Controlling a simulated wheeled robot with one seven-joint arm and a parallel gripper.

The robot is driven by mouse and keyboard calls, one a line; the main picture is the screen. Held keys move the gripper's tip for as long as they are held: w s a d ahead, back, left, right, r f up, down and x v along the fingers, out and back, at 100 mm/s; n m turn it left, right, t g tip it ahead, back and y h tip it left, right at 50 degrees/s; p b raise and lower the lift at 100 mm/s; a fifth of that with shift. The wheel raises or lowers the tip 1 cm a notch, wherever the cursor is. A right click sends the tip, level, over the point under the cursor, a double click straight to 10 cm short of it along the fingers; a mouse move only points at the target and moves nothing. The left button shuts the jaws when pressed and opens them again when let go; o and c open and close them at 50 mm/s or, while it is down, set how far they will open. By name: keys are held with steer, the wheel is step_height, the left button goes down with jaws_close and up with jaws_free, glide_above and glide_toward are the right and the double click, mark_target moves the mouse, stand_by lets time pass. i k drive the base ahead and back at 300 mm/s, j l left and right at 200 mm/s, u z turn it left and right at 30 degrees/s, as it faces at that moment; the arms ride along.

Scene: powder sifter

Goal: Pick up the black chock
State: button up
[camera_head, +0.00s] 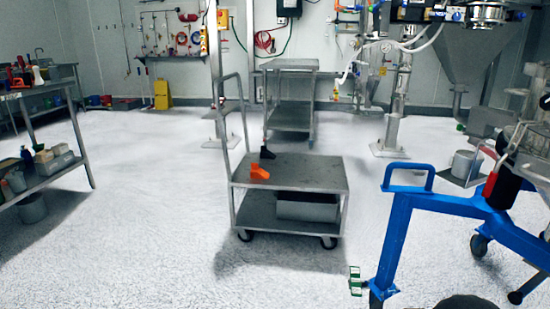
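A small dark wedge-like object, which looks like the black chock (267,153), sits at the back left of the cart's top shelf. An orange chock (259,172) sits just in front of it, to its lower left, on the same shelf. The grey two-shelf cart (310,178) stands near the middle of the view, with its upright push handle on the left. My gripper does not show in this view.
A blue wheeled frame (465,205) stands at the right, close by. A metal bin (307,207) sits on the cart's lower shelf. A loaded workbench (60,180) stands at the left. The pale floor between bench and cart is clear.

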mark_target(265, 154)
steer(key=i+j+u, duration=0.35)
steer(key=i, duration=0.5)
steer(key=i+u, duration=0.35)
steer(key=i, duration=0.55)
steer(key=i+j+z, duration=0.1)
steer(key=i+z, duration=0.15)
steer(key=i, duration=0.3)
steer(key=i+j+z, duration=0.3)
steer(key=i, duration=0.25)
steer(key=i+j+z, duration=0.25)
steer(key=i, duration=0.25)
